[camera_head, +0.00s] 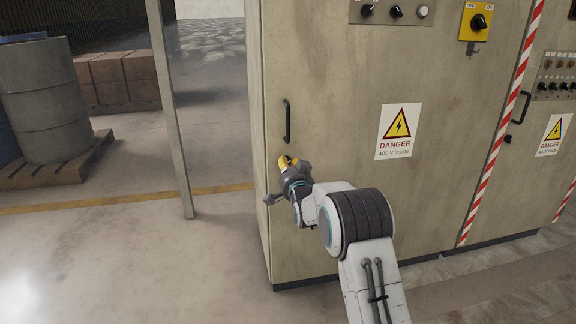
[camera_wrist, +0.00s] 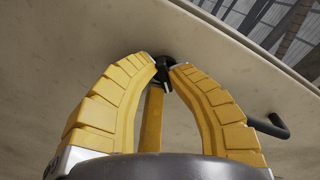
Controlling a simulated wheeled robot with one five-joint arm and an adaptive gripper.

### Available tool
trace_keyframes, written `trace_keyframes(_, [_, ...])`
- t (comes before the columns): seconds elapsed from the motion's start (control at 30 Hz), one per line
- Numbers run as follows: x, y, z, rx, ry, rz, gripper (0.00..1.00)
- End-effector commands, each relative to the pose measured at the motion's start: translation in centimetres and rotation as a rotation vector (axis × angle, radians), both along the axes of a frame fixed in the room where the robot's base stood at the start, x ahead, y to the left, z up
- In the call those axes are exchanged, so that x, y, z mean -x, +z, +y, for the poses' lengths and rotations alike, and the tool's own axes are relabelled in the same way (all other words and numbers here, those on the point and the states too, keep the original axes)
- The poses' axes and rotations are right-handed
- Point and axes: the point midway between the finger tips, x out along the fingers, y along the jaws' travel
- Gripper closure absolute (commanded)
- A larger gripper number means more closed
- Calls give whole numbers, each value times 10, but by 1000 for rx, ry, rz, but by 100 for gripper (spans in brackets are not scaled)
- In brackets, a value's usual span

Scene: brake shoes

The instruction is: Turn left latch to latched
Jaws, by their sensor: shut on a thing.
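My gripper (camera_head: 286,161) is at the left part of the grey cabinet door (camera_head: 340,90), just below the black vertical door handle (camera_head: 288,121). In the wrist view its yellow fingers (camera_wrist: 164,68) close at their tips on a small dark part, which I take to be the left latch (camera_wrist: 165,72). A straight yellow piece (camera_wrist: 152,118) shows between the fingers; I cannot tell whether it is a finger or part of the latch. In the head view the gripper hides the latch, so its turn angle cannot be read.
The door handle also shows right of the fingers in the wrist view (camera_wrist: 270,126). A yellow switch box (camera_head: 478,22) and a danger sign (camera_head: 399,130) are on the cabinet to the right. A post (camera_head: 170,110) stands left. The floor (camera_head: 110,250) there is clear.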

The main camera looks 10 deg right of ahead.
Motion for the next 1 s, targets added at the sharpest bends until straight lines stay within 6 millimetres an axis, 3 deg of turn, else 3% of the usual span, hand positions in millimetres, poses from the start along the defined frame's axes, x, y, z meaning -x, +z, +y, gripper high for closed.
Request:
trace_keyframes(0.6, [0, 3, 0, 569, 0, 1, 100])
trace_keyframes(1.0, [0, 4, 0, 803, 0, 2, 100])
